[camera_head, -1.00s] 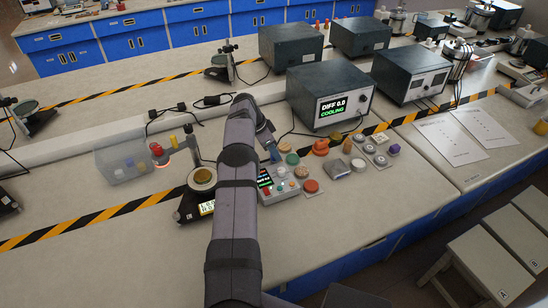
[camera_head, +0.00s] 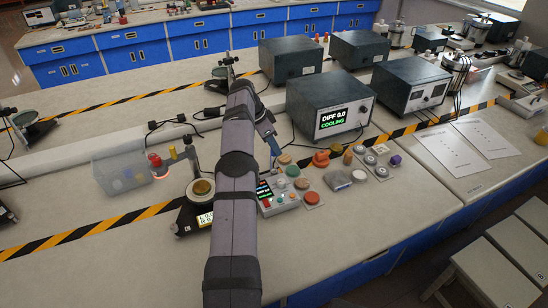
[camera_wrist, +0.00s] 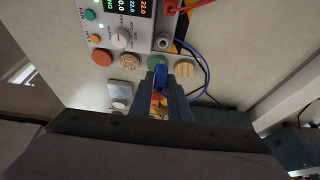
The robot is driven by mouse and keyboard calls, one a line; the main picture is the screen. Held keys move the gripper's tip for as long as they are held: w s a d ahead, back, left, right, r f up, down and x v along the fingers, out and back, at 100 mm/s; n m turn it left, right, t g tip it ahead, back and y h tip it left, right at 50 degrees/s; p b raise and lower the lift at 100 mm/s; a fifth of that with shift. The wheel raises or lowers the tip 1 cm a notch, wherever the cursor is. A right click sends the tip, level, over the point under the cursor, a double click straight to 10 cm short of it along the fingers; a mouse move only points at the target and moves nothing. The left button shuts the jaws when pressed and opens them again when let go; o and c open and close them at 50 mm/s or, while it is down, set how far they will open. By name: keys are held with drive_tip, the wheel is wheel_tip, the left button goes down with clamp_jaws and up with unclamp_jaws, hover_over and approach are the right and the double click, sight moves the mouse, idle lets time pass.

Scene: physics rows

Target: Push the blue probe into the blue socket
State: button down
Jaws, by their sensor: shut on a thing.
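My gripper (camera_wrist: 160,82) is shut on the blue probe (camera_wrist: 161,78), which shows between the dark fingers in the wrist view. In the head view my gripper (camera_head: 271,143) hangs beyond the small control box (camera_head: 280,203), in front of the large meter. A blue cable (camera_wrist: 206,72) loops beside the probe in the wrist view. The control box (camera_wrist: 111,38) has displays, buttons and a knob, and a small round fitting (camera_wrist: 163,42) sits by its lower right corner. I cannot make out the blue socket for certain. The probe's tip looks apart from the box.
Several coloured discs and knobs lie around the box, among them a green disc (camera_wrist: 130,60) and a wooden disc (camera_wrist: 184,68). The large meter (camera_head: 328,105) reads "DIFF 0.0 COOLING". A clear bin (camera_head: 121,172) stands left.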

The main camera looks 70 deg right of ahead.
drive_tip(key=shift+r+p, duration=0.35)
drive_tip(key=shift+r, duration=0.7)
drive_tip(key=w+a+r+n+t+p, duration=0.2)
drive_tip(key=w+a+r+n+p, duration=0.1)
drive_tip(key=w+a+n+p, duration=0.25)
drive_tip(key=w+a+n+t+h+p, duration=0.1)
drive_tip(key=w+a+n+p, duration=0.1)
drive_tip(key=a, duration=1.3)
drive_tip(key=shift+w+r+n, duration=0.2)
drive_tip(key=shift+w+n, duration=0.55)
drive_tip(key=shift+w, duration=0.2)
drive_tip(key=shift+f, duration=0.25)
drive_tip(key=shift+f+b, duration=1.3)
drive_tip(key=shift+f, duration=0.8)
drive_tip(key=shift+r, duration=0.25)
